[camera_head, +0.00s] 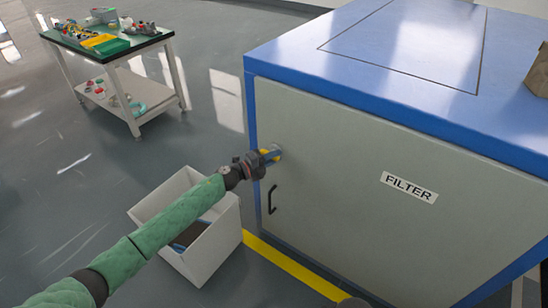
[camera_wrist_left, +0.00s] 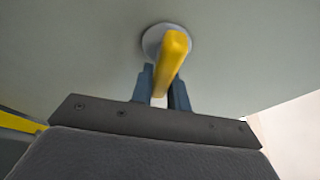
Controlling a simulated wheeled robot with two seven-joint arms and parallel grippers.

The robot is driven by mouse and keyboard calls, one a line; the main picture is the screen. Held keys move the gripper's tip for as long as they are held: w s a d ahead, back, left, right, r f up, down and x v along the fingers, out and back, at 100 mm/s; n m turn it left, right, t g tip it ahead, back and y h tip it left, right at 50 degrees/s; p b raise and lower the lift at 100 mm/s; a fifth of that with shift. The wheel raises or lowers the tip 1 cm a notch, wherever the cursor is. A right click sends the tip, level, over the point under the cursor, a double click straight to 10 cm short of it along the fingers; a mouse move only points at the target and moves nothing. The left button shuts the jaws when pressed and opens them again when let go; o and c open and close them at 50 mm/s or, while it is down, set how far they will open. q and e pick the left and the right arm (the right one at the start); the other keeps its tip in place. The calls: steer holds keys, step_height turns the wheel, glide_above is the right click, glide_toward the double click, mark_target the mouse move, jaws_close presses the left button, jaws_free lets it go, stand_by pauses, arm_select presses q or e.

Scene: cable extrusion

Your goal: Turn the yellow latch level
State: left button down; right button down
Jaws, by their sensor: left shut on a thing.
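The yellow latch (camera_wrist_left: 174,58) sticks out from a round pale mount (camera_wrist_left: 155,38) on the cabinet door in the left wrist view. In the head view the latch (camera_head: 264,152) is mostly hidden by my left gripper (camera_head: 268,158), at the upper left of the grey door (camera_head: 330,165). The blue fingers of my left gripper (camera_wrist_left: 163,92) stand on both sides of the latch and are shut on it. The latch's exact angle is hard to tell from these views. My right gripper is not in view.
The cabinet has a blue top (camera_head: 300,55), a black handle (camera_head: 272,199) below the latch and a FILTER label (camera_head: 409,187). A white bin (camera_head: 232,240) stands on the floor below my left arm. A table (camera_head: 150,42) with parts stands at the upper left.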

arm_select(q)
steer(key=shift+f, duration=0.1)
steer(key=c, duration=1.4)
jaws_free()
steer(key=shift+o, duration=0.2)
